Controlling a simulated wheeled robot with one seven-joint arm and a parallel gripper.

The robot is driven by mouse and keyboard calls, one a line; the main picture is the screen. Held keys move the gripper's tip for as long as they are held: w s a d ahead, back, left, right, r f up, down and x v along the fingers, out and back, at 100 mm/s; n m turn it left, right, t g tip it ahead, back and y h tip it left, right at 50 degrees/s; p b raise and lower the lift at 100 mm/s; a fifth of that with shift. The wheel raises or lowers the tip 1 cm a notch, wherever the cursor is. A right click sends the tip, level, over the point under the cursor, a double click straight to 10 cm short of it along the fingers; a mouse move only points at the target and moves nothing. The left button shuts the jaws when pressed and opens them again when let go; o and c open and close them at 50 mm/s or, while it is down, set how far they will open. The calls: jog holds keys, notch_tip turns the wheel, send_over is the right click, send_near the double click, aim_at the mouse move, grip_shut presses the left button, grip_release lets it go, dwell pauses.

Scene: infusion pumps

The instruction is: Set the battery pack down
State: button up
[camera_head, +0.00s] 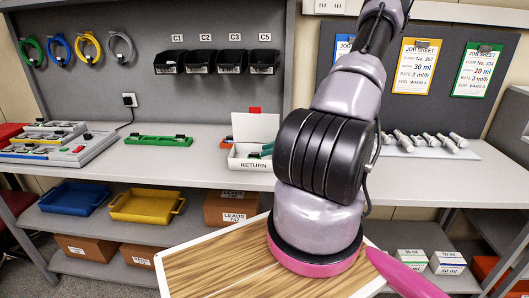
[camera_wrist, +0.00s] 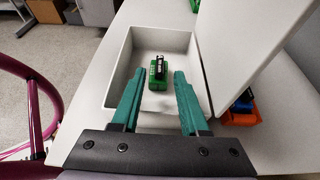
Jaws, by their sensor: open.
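The battery pack (camera_wrist: 157,82) is green with a dark and white top. In the wrist view it sits on the floor of a white open box (camera_wrist: 118,77). This box carries the label RETURN in the head view (camera_head: 253,165), and its lid (camera_head: 254,126) stands raised. My gripper (camera_wrist: 159,76) has two teal fingers spread apart, one on each side of the pack, with visible gaps between them and it. In the head view my arm hides most of the gripper; teal finger parts show at the box. The pack cannot be made out there.
The raised lid (camera_wrist: 236,45) stands close to the right of my fingers. An orange bin (camera_wrist: 241,112) is beside the box. A green tray (camera_head: 158,141) and a charging rack (camera_head: 55,145) lie left on the bench. Bench space between tray and box is clear.

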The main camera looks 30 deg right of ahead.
jog(key=v, duration=1)
jog(key=a+r+n+g+h, duration=0.55)
jog(key=a+r+n, duration=0.55)
jog(key=a+r, duration=0.45)
jog(key=s+a+r+n+t+h, duration=0.2)
jog(key=s+a+r+n, duration=0.2)
jog(key=r, duration=0.4)
jog(key=s+a+r+n+t+h, duration=0.1)
jog(key=s+a+r+n+t, duration=0.2)
jog(key=s+a+r+n, duration=0.2)
notch_tip(320, 180, up, 4)
jog(key=s+a, duration=0.1)
jog(key=s, duration=0.2)
jog(key=shift+a+r+n+h, duration=0.2)
jog(key=shift+a+n+h, duration=0.05)
jog(key=shift+n+h, duration=0.1)
